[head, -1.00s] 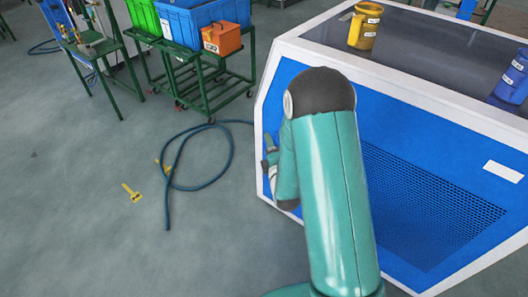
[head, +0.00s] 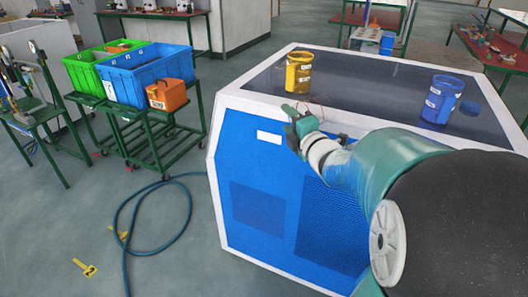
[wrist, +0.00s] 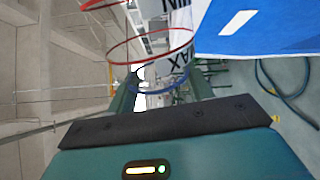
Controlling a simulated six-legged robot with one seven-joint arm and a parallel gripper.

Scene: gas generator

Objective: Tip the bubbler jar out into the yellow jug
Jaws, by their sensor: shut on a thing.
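The yellow jug (head: 299,74) stands upright on the dark top of the blue-and-white machine, near its front left part. My gripper (head: 293,112) is in front of that top's white front edge, below and close to the jug in the picture. It is shut on the clear bubbler jar, which shows in the wrist view (wrist: 179,62) with a red ring, a blue ring and a white MIN/MAX label. In the head view only faint thin red lines of the jar show beside the gripper. Its tilt and its contents cannot be told.
Green and blue bins (head: 150,82) and an orange box (head: 170,94) stand on a green cart at left. A hose (head: 140,225) lies on the floor.

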